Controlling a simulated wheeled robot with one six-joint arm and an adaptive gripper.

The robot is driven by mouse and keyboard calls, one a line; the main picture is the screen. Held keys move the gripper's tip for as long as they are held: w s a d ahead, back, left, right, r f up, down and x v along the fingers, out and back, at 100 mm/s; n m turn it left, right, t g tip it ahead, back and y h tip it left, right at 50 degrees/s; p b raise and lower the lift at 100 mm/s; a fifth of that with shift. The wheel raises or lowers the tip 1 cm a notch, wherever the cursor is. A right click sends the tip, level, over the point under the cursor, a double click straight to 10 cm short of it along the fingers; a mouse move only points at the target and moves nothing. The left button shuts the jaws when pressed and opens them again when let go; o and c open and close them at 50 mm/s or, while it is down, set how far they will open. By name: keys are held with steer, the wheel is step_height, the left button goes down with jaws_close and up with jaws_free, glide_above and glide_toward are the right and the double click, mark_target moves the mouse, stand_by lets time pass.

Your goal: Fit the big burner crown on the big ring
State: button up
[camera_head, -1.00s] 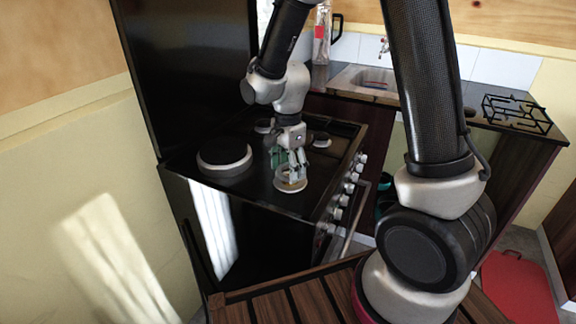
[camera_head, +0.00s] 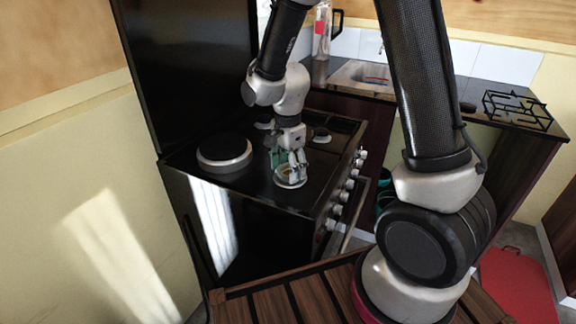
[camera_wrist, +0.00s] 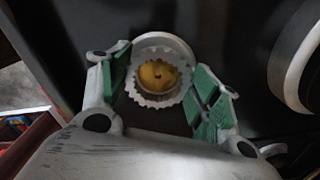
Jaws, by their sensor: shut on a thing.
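The big burner crown (camera_wrist: 158,99) is a pale toothed ring held between the green-padded fingers of my gripper (camera_wrist: 163,88) in the wrist view. The big ring (camera_wrist: 163,40) is a light round rim on the black hob, partly behind the crown. A brass-coloured centre (camera_wrist: 158,75) shows through the crown's opening. In the head view my gripper (camera_head: 290,162) points down over the big ring (camera_head: 291,181) near the hob's front edge. The fingers hide most of the crown there. I cannot tell whether the crown touches or sits on the ring.
A large black-topped burner (camera_head: 224,152) stands left of my gripper on the hob (camera_head: 255,190). Smaller burners lie behind. Knobs (camera_head: 343,196) line the hob's right side. A pan support (camera_head: 516,110) lies on the far right counter, beyond the sink (camera_head: 368,75).

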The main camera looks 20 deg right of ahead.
steer(key=shift+f, duration=0.45)
steer(key=o, duration=1.1)
step_height(320, 180, up, 12)
steer(key=s+d+r+n+t, duration=0.1)
steer(key=s+d+r+n, duration=0.2)
steer(key=s+d+n, duration=0.1)
steer(key=s+d+r+n+t, duration=0.1)
steer(key=s+d+r+n, duration=0.3)
steer(key=s, duration=0.5)
steer(key=s+d+r+n+t, duration=0.2)
steer(key=s+d+r+n, duration=0.2)
steer(key=s+d+n, duration=0.2)
steer(key=shift+s+d+r+n, duration=0.1)
steer(key=shift+s+d+n, duration=0.1)
steer(key=shift+n, duration=0.1)
steer(key=shift+s+d+r, duration=0.15)
steer(key=shift+d+r, duration=0.15)
steer(key=shift+r, duration=0.1)
